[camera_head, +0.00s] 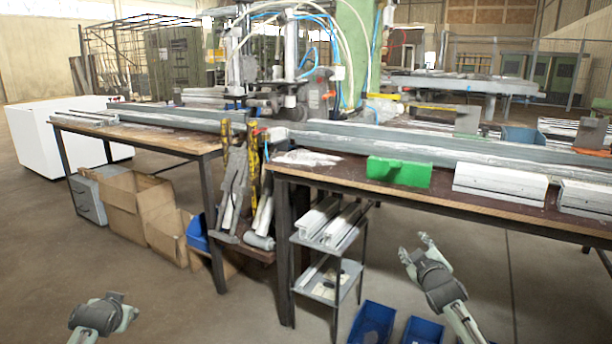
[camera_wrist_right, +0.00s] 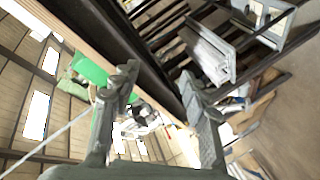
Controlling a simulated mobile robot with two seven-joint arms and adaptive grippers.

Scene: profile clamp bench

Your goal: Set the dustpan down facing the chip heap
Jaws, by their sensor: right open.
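The green dustpan (camera_head: 400,172) rests on the right bench near its front edge in the head view. A green shape that looks like it also shows in the right wrist view (camera_wrist_right: 90,70). The chip heap (camera_head: 305,158) is a flat, pale, scattered pile on the same bench, left of the dustpan and apart from it. My right gripper (camera_head: 416,247) is open and empty, in front of the bench and lower in the picture than the dustpan. Its spread fingers (camera_wrist_right: 160,82) show in the right wrist view. My left gripper (camera_head: 112,308) is at the lower left, away from the bench; its fingers are unclear.
The right bench (camera_head: 345,178) carries pale profile blocks (camera_head: 500,183) right of the dustpan and a long rail behind it. A small shelf (camera_head: 328,283) with profiles stands below. Blue bins (camera_head: 372,322) sit on the floor. Cardboard boxes (camera_head: 135,205) stand left.

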